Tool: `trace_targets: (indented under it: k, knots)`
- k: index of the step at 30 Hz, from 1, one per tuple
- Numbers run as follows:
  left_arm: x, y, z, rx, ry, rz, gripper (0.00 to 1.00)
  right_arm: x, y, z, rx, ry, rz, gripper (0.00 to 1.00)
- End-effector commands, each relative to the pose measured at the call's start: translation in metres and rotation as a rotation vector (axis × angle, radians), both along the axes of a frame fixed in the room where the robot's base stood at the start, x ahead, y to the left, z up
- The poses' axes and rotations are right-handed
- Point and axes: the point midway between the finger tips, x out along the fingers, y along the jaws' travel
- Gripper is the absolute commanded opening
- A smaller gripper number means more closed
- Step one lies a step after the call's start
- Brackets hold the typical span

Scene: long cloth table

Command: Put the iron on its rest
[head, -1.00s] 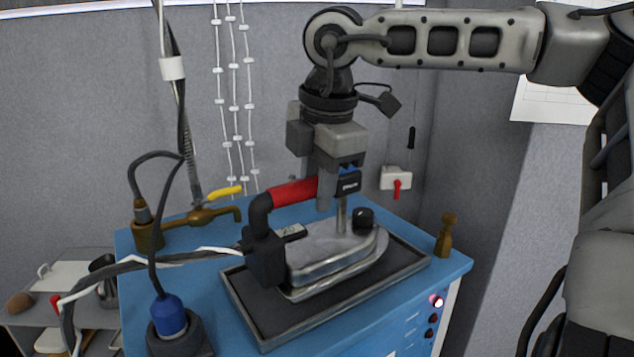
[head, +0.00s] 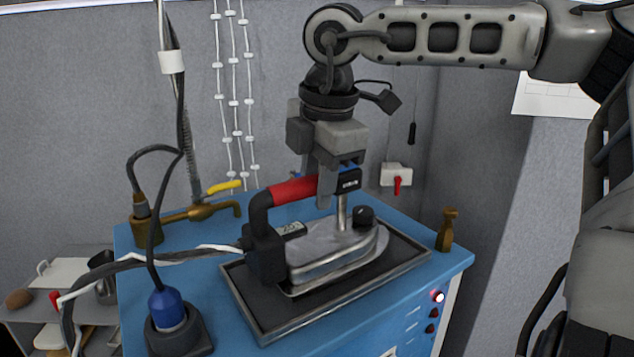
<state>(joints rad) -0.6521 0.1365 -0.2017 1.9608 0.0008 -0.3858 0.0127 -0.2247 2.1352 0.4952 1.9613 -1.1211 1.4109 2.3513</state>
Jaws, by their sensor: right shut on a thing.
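The iron (head: 325,247) has a silver body, a black rear block and a red handle (head: 293,190). It is at the rest (head: 279,326), a dark rectangular tray with a metal rim on the blue cabinet top. The iron's soleplate is over the tray's middle, level or nearly so; I cannot tell whether it touches the tray floor. My right gripper (head: 327,192) comes from above and is shut on the iron's handle, near its front end. The far finger is partly hidden. My left gripper is not in view.
The blue cabinet (head: 180,268) carries a brass tap with a yellow lever (head: 225,187) at the back left, a blue plug (head: 167,308) at the front left and a small brass fitting (head: 446,230) at the right. A striped cable (head: 150,257) runs left from the iron.

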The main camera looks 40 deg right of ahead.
Motion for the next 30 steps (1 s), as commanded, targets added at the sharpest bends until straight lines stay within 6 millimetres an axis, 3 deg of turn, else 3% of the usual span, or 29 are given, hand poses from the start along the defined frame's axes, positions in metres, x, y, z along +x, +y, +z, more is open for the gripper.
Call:
trace_targets:
  k: [28, 29, 30]
  knots:
    - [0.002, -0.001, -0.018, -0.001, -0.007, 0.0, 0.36, 0.001, 0.0, -0.013, 0.0, -0.009, -0.001, 0.0]
    - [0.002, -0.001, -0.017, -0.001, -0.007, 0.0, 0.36, 0.001, 0.0, -0.012, 0.0, -0.009, -0.001, 0.29]
    - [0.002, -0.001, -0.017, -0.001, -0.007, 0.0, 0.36, 0.001, 0.0, -0.012, 0.0, -0.008, -0.001, 0.4]
